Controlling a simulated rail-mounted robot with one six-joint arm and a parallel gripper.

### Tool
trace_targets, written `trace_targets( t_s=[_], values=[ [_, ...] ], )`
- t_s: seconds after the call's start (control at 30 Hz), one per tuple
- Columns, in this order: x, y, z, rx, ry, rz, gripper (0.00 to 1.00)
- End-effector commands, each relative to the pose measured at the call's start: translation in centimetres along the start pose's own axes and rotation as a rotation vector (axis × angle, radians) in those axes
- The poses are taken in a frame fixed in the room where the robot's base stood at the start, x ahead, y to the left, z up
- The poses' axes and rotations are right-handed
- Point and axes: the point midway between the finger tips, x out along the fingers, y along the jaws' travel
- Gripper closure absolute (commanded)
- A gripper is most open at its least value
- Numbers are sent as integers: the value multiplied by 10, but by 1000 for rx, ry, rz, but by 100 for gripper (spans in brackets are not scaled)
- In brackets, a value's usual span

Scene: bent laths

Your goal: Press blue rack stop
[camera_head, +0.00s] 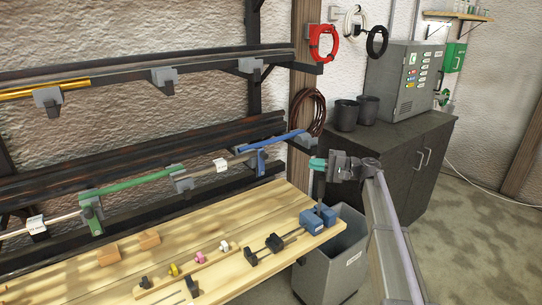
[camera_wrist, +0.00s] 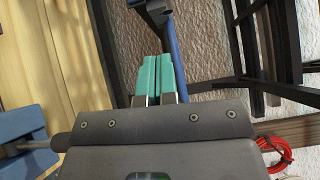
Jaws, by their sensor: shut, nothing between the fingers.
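A blue lath (camera_head: 275,141) lies at the right end of the lower wall rack, with a blue bracket (camera_head: 261,163) under it. I cannot tell which blue part is the rack stop. My gripper (camera_head: 318,163) has teal fingers and is shut and empty, to the right of the blue bracket and just below the lath's right end. In the wrist view the closed fingers (camera_wrist: 151,75) lie beside the blue lath (camera_wrist: 179,65), which runs along their right side. Whether they touch it is unclear. A grey piece (camera_wrist: 155,8) shows beyond the fingertips.
A wooden workbench (camera_head: 75,270) stands below the rack, with a blue clamp (camera_head: 318,218) at its right corner and several small parts on it. A grey bin (camera_head: 332,272) is beside the bench. A dark cabinet (camera_head: 400,165) stands behind my arm. Brown cable (camera_head: 307,110) hangs near the lath's end.

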Motion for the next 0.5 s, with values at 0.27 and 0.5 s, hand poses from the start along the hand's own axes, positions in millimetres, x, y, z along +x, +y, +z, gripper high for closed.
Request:
trace_targets(
  t_s=[0.27, 0.5],
  values=[
    [0, -14, 1, 17, -10, -85, 100],
    [5, -15, 2, 17, -11, -83, 100]
  ],
)
